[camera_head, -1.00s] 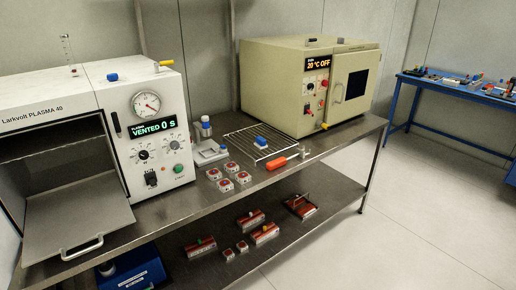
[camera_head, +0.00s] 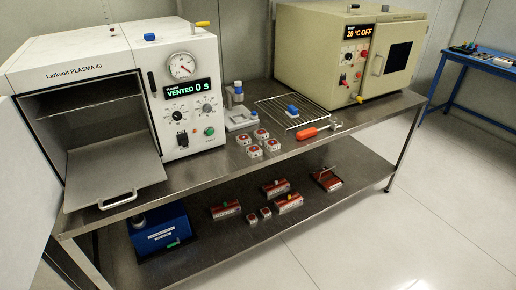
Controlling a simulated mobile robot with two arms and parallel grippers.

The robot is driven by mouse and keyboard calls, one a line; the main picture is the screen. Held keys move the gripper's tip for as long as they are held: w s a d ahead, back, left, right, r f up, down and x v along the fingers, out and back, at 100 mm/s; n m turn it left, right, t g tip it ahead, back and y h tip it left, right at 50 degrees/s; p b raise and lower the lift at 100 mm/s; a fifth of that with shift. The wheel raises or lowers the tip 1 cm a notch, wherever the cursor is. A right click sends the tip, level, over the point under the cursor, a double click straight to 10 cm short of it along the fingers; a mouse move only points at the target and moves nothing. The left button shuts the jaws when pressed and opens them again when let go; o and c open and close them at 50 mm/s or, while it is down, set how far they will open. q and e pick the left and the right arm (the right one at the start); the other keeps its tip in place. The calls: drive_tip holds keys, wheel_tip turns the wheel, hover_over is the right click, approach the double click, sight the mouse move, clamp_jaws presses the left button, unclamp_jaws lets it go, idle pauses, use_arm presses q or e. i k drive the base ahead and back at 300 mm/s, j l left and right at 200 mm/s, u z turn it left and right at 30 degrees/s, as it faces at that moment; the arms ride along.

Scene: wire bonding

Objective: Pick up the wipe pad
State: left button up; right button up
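No thing in view is clearly a wipe pad. A small blue block (camera_head: 292,110) lies on the wire rack (camera_head: 275,102) on the bench's upper shelf. A white tray (camera_head: 240,122) with a blue-capped bottle (camera_head: 238,92) stands left of the rack. Another small blue piece (camera_head: 149,37) sits on top of the white plasma machine (camera_head: 130,55). I cannot tell whether any of these is the pad. Neither of my grippers is in view.
The plasma machine's chamber is open, with a metal tray (camera_head: 110,175) pulled out. Red-and-white blocks (camera_head: 254,150) and an orange-handled tool (camera_head: 308,133) lie near the bench edge. A beige oven (camera_head: 310,50) stands right. A blue box (camera_head: 160,228) sits below. The right floor is clear.

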sight(292, 111)
drive_tip(key=i+l+u, duration=0.35)
drive_tip(key=i+l, duration=0.3)
drive_tip(key=i+l+u, duration=0.35)
drive_tip(key=i+l, duration=0.4)
drive_tip(key=l, duration=0.1)
